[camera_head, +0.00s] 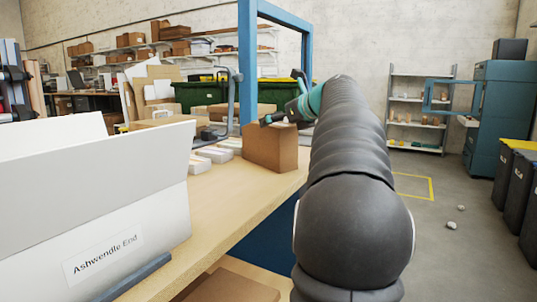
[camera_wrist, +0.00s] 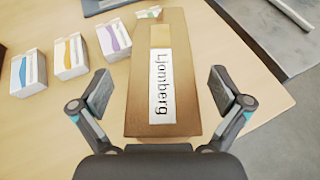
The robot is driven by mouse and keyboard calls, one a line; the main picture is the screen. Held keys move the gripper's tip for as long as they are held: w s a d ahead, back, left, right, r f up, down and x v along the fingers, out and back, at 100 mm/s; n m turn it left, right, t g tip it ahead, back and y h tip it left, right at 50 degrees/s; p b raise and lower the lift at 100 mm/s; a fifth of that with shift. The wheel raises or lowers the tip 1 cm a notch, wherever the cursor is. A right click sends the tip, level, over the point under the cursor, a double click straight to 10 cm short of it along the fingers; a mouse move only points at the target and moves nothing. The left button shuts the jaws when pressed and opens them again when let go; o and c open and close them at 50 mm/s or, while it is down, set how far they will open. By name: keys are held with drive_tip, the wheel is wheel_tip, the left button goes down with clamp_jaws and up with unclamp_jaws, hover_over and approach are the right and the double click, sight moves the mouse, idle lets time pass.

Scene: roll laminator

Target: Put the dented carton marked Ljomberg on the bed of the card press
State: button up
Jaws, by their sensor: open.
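The brown carton (camera_wrist: 179,75) carries a white label reading Ljomberg in the wrist view. It stands on the wooden table, and I cannot make out its dent. It also shows in the head view (camera_head: 270,150), near the table's right edge. My gripper (camera_wrist: 161,92) is open, with one finger on either side of the carton's near end and a gap showing at each side. In the head view my gripper (camera_head: 290,112) is at the carton's top, partly hidden by my arm. I cannot identify the card press or its bed in either view.
Several small white boxes (camera_wrist: 70,56) with coloured marks stand left of the carton. A white box labelled Ashwendle End (camera_head: 100,255) fills the table's near left. A blue frame (camera_head: 247,70) rises behind. The table (camera_head: 225,205) has a bare strip before the carton.

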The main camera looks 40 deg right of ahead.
drive_tip(key=x, duration=0.3)
drive_tip(key=shift+w+f, duration=0.1)
drive_tip(key=shift+w, duration=0.3)
drive_tip(key=shift+c, duration=0.2)
